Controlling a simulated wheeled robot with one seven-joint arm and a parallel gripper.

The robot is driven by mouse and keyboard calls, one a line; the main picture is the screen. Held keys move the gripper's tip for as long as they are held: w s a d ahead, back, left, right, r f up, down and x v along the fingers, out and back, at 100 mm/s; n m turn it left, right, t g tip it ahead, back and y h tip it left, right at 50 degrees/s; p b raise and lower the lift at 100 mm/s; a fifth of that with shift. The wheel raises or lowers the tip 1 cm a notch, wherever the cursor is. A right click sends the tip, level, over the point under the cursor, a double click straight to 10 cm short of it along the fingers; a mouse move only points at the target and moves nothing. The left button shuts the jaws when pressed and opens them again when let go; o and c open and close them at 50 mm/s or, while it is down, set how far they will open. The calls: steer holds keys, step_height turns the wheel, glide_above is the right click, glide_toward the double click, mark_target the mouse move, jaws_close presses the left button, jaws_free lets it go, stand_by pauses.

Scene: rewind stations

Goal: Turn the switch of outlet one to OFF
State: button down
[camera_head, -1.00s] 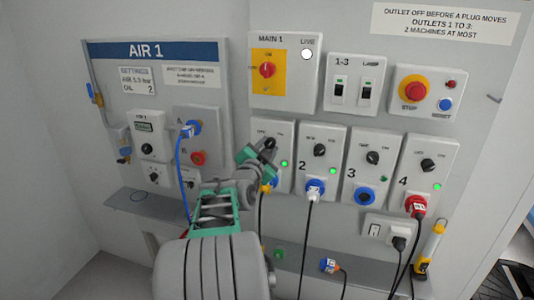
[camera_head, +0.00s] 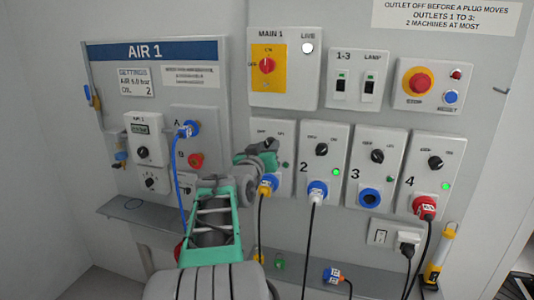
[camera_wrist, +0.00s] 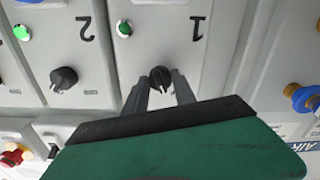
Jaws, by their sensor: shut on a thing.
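Outlet one is a light grey panel with a blue socket holding a yellow-and-blue plug (camera_head: 267,185). Its small black rotary switch (camera_wrist: 160,77) sits between my gripper's (camera_wrist: 161,88) two dark fingers, which are shut on it. In the head view my gripper (camera_head: 268,149) is at the upper part of this panel and hides most of the switch and its marks. The outlet one lamp (camera_head: 285,165) looks dark green, unlit; it also shows in the wrist view (camera_wrist: 124,28).
Outlet two's switch (camera_head: 321,149) is close on the right, with its green lamp (camera_head: 336,172) lit and a blue-and-white plug (camera_head: 317,190) below. The AIR 1 panel (camera_head: 150,60) is on the left. The main switch (camera_head: 267,65) is above. Cables hang below the outlets.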

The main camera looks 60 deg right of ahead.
steer(key=n+b, duration=0.1)
steer(key=n, duration=0.3)
steer(key=shift+n, duration=0.4)
steer(key=shift+r, duration=0.1)
steer(key=c, duration=1)
jaws_free()
steer(key=a, duration=0.5)
steer(key=s+a, duration=0.1)
steer(key=a, duration=0.1)
steer(key=shift+s+a+b, duration=0.1)
steer(key=shift+a+b, duration=0.2)
steer(key=shift+b, duration=0.05)
